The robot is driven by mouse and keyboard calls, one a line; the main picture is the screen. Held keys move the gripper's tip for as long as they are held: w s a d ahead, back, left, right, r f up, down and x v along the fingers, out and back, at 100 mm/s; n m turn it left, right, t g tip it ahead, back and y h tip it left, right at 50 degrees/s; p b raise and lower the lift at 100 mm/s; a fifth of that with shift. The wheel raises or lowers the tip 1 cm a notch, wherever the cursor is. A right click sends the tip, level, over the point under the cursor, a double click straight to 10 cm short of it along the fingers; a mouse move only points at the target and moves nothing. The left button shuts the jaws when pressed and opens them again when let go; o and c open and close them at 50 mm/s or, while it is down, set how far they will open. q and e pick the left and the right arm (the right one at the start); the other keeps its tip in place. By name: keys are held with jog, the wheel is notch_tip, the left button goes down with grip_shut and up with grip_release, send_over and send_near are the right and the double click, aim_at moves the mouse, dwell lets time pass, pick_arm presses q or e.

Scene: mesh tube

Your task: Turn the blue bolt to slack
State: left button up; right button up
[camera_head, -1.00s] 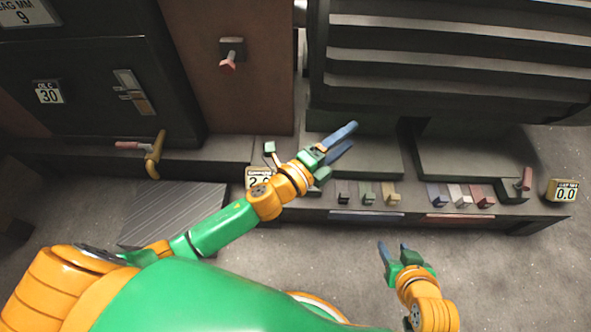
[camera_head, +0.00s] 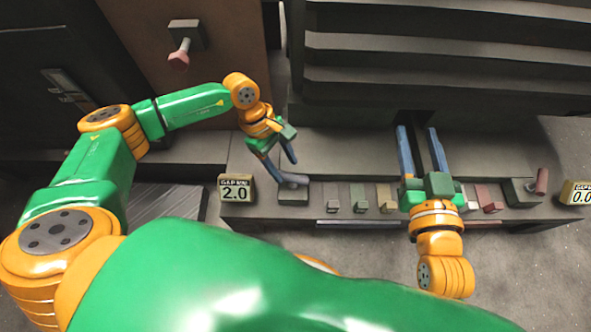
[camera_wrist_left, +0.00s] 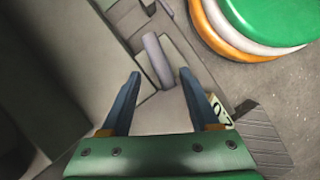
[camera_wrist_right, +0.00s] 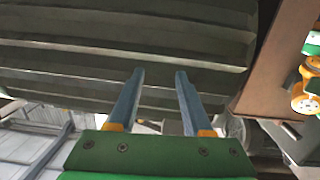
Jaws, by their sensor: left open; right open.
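No clearly blue bolt shows in any view. A grey lever (camera_head: 292,180) stands on a small block (camera_head: 293,196) at the left of the ledge; a blue strip (camera_head: 355,223) runs along the ledge front nearby. My left gripper (camera_head: 281,170) is open and points down at this lever. In the left wrist view, the lever (camera_wrist_left: 158,60) lies in line with the gap between the fingertips; contact cannot be told. My right gripper (camera_head: 418,130) is open and empty above the ledge, and hides part of the row of small coloured blocks.
Gauges reading 2.0 (camera_head: 236,189) and 0.0 (camera_head: 577,193) flank the ledge. A reddish lever (camera_head: 541,181) stands at the right, a pink knob (camera_head: 179,54) on the brown panel. A dark ribbed housing (camera_head: 440,60) overhangs behind my right gripper.

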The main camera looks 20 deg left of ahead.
aim_at(288, 175)
pick_arm(q)
jog(key=b+x, duration=0.1)
jog(key=x, duration=0.2)
jog(key=shift+s+d+f, duration=0.1)
jog(key=shift+s, duration=0.1)
jog(key=b+x, duration=0.1)
jog(key=x, duration=0.1)
jog(key=shift+d+f, duration=0.2)
jog(key=shift+f, duration=0.15)
jog(key=shift+d+f, duration=0.1)
jog(key=shift+f, duration=0.05)
pick_arm(e)
jog(key=s+r+n+t+y, duration=0.1)
jog(key=s+r+t+y, duration=0.1)
jog(key=r, duration=0.5)
jog(key=s+r+t+y, duration=0.3)
jog(key=s+r+t, duration=0.1)
jog(key=r+t, duration=0.3)
jog(key=shift+s+a+r+n, duration=0.35)
jog(key=shift+a+r+n, duration=0.1)
jog(key=shift+r, duration=0.3)
pick_arm(q)
grip_shut()
